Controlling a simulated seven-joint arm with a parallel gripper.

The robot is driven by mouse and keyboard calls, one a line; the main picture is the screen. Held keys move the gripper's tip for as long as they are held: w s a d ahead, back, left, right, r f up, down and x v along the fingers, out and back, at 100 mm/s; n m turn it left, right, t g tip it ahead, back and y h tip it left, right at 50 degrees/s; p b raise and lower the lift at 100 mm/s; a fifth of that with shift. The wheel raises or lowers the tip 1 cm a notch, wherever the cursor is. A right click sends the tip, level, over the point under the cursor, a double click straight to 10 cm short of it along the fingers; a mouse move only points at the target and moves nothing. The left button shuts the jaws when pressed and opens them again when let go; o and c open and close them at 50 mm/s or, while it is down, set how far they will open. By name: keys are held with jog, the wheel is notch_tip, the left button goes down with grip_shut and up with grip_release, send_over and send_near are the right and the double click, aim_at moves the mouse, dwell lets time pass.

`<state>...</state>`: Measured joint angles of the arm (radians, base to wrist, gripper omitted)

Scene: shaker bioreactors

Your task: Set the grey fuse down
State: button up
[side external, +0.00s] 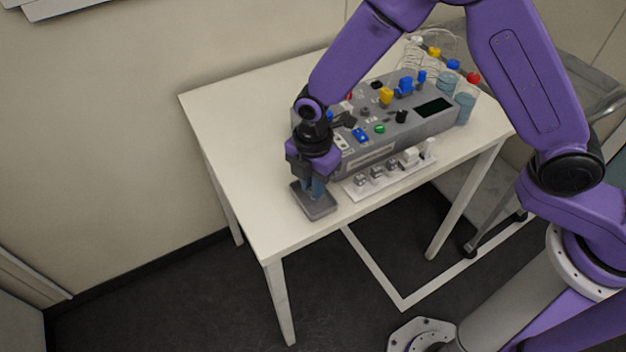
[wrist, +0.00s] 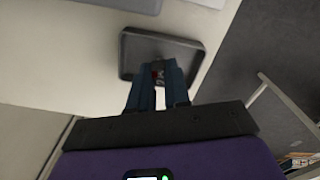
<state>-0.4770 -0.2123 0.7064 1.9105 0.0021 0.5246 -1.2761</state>
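My gripper (side external: 314,193) points down over a small dark grey tray (side external: 320,212) at the table's front left corner. In the wrist view, my gripper's blue fingers (wrist: 160,72) reach over the same tray (wrist: 135,45) and are close together. A small grey piece with a bit of red, seemingly the grey fuse (wrist: 158,68), shows between the fingertips. The fingers hide most of it. I cannot tell whether it touches the tray floor.
A grey control box (side external: 405,131) with coloured knobs and switches stands right behind my gripper. A white strip (side external: 345,188) with several small fuse-like parts lies in front of it. Glass vessels (side external: 465,106) stand at the back right. The table's left part is clear.

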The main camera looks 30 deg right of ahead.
jog(key=o, duration=0.3)
jog(key=shift+o, duration=0.2)
jog(key=shift+r, duration=0.15)
notch_tip(320, 180, up, 12)
jog(key=shift+d+r, duration=0.1)
dwell(0.3)
jog(key=s+d+r+m, duration=0.2)
jog(key=s+d+m, duration=0.3)
jog(key=s+d, duration=0.7)
jog(key=s+d+r+m, duration=0.2)
jog(key=s+d+m, duration=0.2)
jog(key=s+d, duration=0.8)
jog(key=shift+m, duration=0.4)
jog(key=shift+w, duration=0.1)
